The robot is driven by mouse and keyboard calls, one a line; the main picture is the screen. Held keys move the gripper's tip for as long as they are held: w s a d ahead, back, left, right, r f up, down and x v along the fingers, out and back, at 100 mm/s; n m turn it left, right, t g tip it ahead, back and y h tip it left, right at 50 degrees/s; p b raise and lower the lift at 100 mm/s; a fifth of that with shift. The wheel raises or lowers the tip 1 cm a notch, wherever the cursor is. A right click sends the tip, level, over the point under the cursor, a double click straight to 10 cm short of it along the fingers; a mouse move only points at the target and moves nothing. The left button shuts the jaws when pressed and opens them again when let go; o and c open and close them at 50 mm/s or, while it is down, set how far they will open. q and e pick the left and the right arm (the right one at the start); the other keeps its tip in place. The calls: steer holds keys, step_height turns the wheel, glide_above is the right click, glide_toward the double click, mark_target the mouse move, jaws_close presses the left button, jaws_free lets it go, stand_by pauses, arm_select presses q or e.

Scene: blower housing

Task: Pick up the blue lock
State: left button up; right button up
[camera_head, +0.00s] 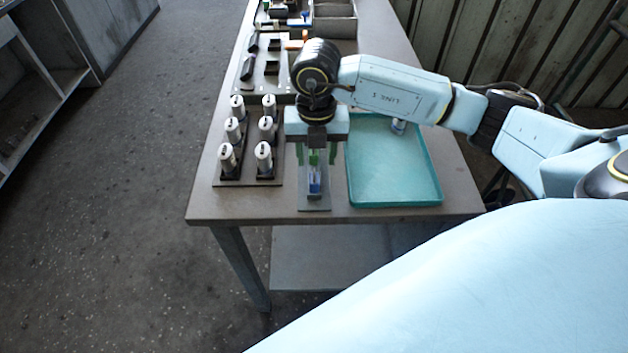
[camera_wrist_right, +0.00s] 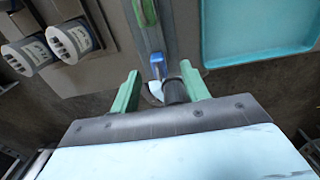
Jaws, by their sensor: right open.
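The blue lock (camera_head: 315,185) is a small blue piece on a narrow grey plate (camera_head: 314,205) near the table's front edge. A dark round part and a whitish piece sit between the fingers, nearer the palm. My left gripper is out of view.
A rack of white cylinders (camera_head: 228,183) stands left of the plate. A teal tray (camera_head: 395,197) lies close on the right, with a small cylinder (camera_head: 398,126) in it. Further back are a fixture board (camera_head: 262,85) with dark parts and grey bins (camera_head: 334,27).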

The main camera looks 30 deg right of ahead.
mark_target(314, 170)
steer(key=shift+s+a+f, duration=0.1)
steer(key=shift+a+f, duration=0.05)
steer(key=shift+f, duration=0.9)
steer(key=shift+s+a+f, duration=0.15)
steer(key=shift+f, duration=0.85)
steer(key=shift+s+a+f, duration=0.1)
steer(key=shift+a+f, duration=0.05)
steer(key=shift+f, duration=0.9)
steer(key=shift+c, duration=0.3)
steer(key=c, duration=0.8)
